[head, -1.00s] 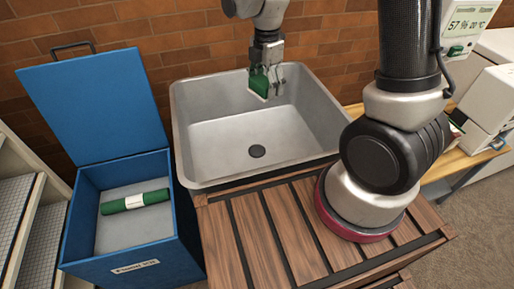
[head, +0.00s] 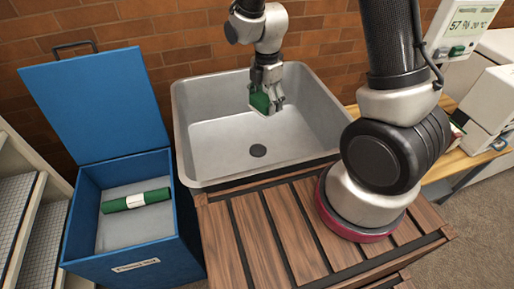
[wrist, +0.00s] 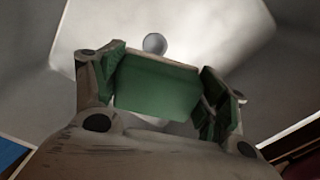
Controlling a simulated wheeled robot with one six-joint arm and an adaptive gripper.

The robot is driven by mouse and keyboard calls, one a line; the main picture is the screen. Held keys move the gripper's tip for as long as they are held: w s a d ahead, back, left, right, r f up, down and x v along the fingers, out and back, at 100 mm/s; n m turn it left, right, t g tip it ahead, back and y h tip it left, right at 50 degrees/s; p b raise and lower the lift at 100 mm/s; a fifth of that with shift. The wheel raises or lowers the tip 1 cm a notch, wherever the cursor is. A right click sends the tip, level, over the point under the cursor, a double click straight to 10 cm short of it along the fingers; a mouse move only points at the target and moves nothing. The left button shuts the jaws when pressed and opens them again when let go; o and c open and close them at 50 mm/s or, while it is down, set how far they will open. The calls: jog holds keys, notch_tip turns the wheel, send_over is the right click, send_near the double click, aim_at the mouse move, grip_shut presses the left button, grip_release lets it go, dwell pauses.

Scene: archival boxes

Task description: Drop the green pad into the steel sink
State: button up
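The green pad (wrist: 157,86) is held between the two fingers of my gripper (wrist: 160,92), which is shut on it in the wrist view. In the head view, my gripper (head: 266,100) hangs inside the outline of the steel sink (head: 215,150), toward its back wall, with the green pad (head: 259,102) at its fingertips. The pad appears above the sink floor, apart from it. The sink is empty, and its dark round drain (head: 258,151) is clear. The drain also shows beyond the pad in the wrist view (wrist: 154,43).
An open blue box (head: 190,225) with a green roll with a white band (head: 120,203) stands left of the sink. A slatted wooden top (head: 270,235) lies in front. A brick wall (head: 190,35) rises behind. White devices (head: 490,100) stand at the right.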

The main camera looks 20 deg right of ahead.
jog(key=o, duration=0.4)
jog(key=shift+c, duration=0.2)
notch_tip(320, 180, up, 12)
dwell(0.5)
